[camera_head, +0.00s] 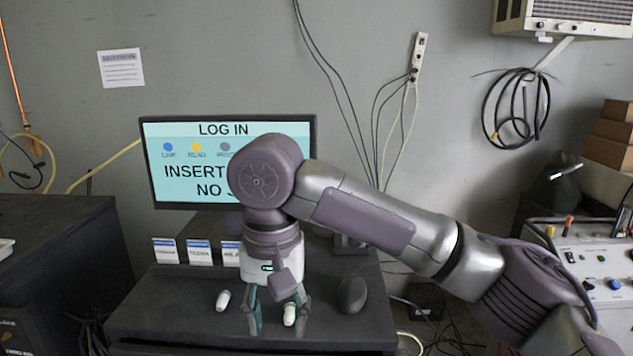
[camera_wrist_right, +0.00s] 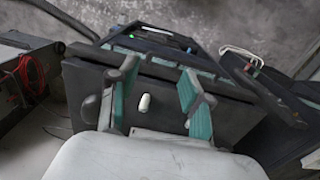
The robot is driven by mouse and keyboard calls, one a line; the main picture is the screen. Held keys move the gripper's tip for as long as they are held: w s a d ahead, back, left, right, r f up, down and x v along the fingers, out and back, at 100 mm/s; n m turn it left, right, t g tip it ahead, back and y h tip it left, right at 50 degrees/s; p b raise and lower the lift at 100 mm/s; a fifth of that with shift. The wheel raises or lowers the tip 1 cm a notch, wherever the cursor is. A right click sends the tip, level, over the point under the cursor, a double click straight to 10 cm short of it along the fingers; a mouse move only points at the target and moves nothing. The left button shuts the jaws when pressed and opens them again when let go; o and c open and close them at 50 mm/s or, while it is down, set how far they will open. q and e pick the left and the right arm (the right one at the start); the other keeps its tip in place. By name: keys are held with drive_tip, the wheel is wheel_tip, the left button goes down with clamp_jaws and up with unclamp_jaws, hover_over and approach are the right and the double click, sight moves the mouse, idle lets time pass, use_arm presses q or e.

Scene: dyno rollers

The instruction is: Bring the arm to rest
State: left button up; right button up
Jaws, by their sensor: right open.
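My right arm reaches in from the right in the head view. Its gripper (camera_head: 277,312) points down over the dark desk (camera_head: 170,320) in front of the monitor. The gripper is open, with its green-lined fingers spread apart, also in the right wrist view (camera_wrist_right: 157,103). A small white cylinder (camera_wrist_right: 144,103) shows between the fingers in that view, not held. In the head view one white piece (camera_head: 223,300) lies left of the gripper and another (camera_head: 289,315) shows by its fingers. Whether the fingers touch the desk cannot be told. My left gripper is out of view.
A monitor (camera_head: 170,130) reading "LOG IN" stands behind my arm, which hides part of the screen. Small cards (camera_head: 199,252) stand left of the gripper. A dark mouse-like object (camera_head: 351,294) lies to its right. A control panel (camera_head: 600,270) is at far right.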

drive_tip(key=s+f+n+y, duration=0.2)
drive_tip(key=f+y, duration=0.1)
drive_tip(key=f, duration=0.7)
drive_tip(key=s+f+n+y, duration=0.2)
drive_tip(key=s+f+y, duration=0.15)
drive_tip(key=f, duration=0.65)
drive_tip(key=s+d+f+m+t+h, duration=0.1)
drive_tip(key=s+d+f+h, duration=0.1)
drive_tip(key=s+d+f, duration=0.5)
drive_tip(key=s+d+f+t+h, duration=0.1)
drive_tip(key=s+d+f+h, duration=0.15)
drive_tip(key=d, duration=0.75)
drive_tip(key=s+d+f+m+t+h, duration=0.1)
drive_tip(key=s+d+f+t+h, duration=0.1)
drive_tip(key=s+d+f, duration=0.5)
wheel_tip(320, 180, down, 27)
drive_tip(key=d+g+b, duration=0.2)
drive_tip(key=b, duration=0.1)
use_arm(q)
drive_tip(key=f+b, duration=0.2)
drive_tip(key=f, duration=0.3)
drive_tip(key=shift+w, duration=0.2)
use_arm(e)
drive_tip(key=s+d+f+g, duration=0.1)
drive_tip(key=s+d+f, duration=0.1)
drive_tip(key=s+f, duration=1.4)
wheel_tip(320, 180, down, 2)
drive_tip(key=shift+d+f+n, duration=0.1)
drive_tip(key=shift+d+n, duration=0.25)
drive_tip(key=shift+n, duration=0.05)
